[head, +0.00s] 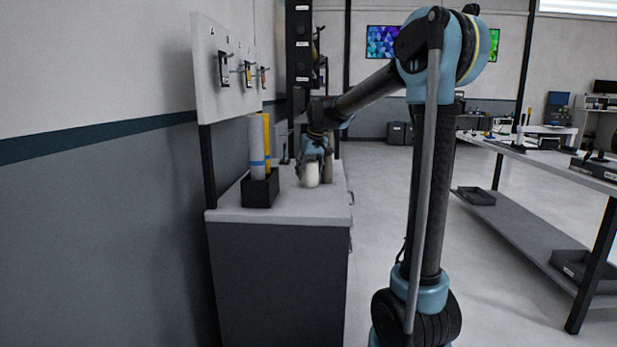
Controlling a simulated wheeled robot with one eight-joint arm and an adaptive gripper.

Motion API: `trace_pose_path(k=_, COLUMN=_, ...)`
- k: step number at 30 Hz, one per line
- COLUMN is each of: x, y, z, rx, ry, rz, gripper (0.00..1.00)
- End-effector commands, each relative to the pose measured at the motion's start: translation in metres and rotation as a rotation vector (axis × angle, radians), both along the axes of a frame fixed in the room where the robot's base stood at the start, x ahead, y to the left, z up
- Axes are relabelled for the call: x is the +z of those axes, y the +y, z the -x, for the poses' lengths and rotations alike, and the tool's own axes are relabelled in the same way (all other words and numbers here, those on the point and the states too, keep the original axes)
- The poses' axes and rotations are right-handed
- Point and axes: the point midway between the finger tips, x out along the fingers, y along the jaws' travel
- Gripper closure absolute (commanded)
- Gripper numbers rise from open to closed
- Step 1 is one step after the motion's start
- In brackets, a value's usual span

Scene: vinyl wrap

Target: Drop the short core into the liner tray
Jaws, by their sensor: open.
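My gripper (316,158) points down over the grey-topped cabinet (285,207) and is open. A short white upright thing (311,175) stands on the cabinet just below it. A tan cylinder (328,169), perhaps the short core, stands close to its right, partly behind the gripper. I cannot tell whether the fingers are around or touching either one. The liner tray cannot be told for sure. A black tray (570,265) sits on the lower shelf at right, and another dark tray (476,196) lies farther back on it.
A black box (261,191) holds upright white and yellow rolls on the cabinet's left. A tool board (225,75) stands above the cabinet by the wall. A long workbench (560,160) is at right. The floor between cabinet and workbench is clear.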

Motion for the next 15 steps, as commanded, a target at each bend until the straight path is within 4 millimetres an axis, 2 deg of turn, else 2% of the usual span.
trace_pose_path(k=5, x=-0.015, y=0.003, z=-0.006, rx=0.0, ry=0.0, rz=0.0, gripper=0.5)
trace_pose_path(k=13, x=-0.017, y=0.003, z=-0.007, rx=0.0, ry=0.0, rz=0.0, gripper=0.5)
trace_pose_path(k=15, x=-0.017, y=0.003, z=-0.007, rx=0.0, ry=0.0, rz=0.0, gripper=0.66)
